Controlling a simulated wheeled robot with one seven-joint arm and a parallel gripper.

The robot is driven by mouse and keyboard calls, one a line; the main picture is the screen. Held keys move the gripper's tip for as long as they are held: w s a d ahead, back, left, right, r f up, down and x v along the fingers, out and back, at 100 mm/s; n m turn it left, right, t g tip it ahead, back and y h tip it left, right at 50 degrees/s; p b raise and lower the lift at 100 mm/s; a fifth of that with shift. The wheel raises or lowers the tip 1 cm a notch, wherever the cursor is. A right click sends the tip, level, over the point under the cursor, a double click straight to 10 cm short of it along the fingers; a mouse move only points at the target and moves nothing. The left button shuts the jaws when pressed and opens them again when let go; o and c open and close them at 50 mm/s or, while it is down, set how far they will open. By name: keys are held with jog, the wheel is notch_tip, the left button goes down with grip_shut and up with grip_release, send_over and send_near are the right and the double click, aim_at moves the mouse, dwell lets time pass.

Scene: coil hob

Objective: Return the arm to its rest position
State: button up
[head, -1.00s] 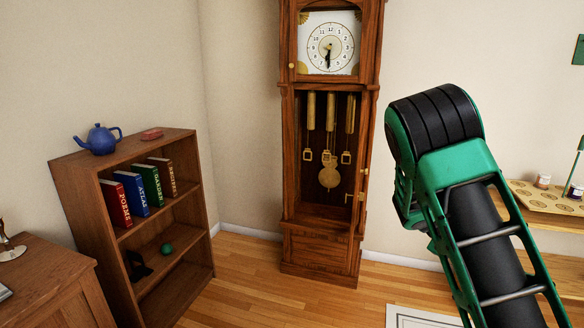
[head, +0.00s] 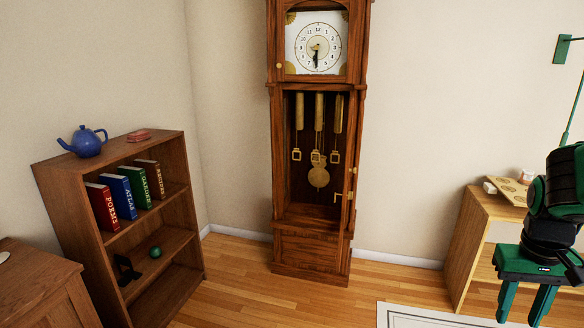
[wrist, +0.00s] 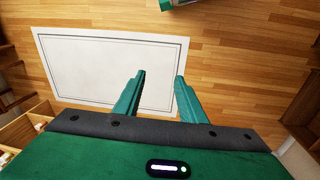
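My green gripper (head: 524,303) hangs at the right edge of the head view, pointing down, in front of a light wooden cabinet. Its two fingers are apart with nothing between them. In the wrist view my gripper (wrist: 156,85) also shows two spread, empty fingers over a white rug with a dark border line (wrist: 80,62). Part of my arm is cut off by the right edge of the head view.
A tall grandfather clock (head: 300,250) stands at the back wall. A bookcase (head: 85,205) with several books and a blue teapot (head: 85,141) on top stands left. The light wooden cabinet (head: 467,240) is close to my gripper. Wooden floor (head: 235,290) is clear in the middle.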

jog(key=s+a+r+m+y, duration=0.1)
jog(key=s+a, duration=0.4)
jog(key=s, duration=0.5)
jog(key=shift+a+r+m, duration=0.15)
jog(key=shift+r+m, duration=0.25)
jog(key=shift+m, duration=0.1)
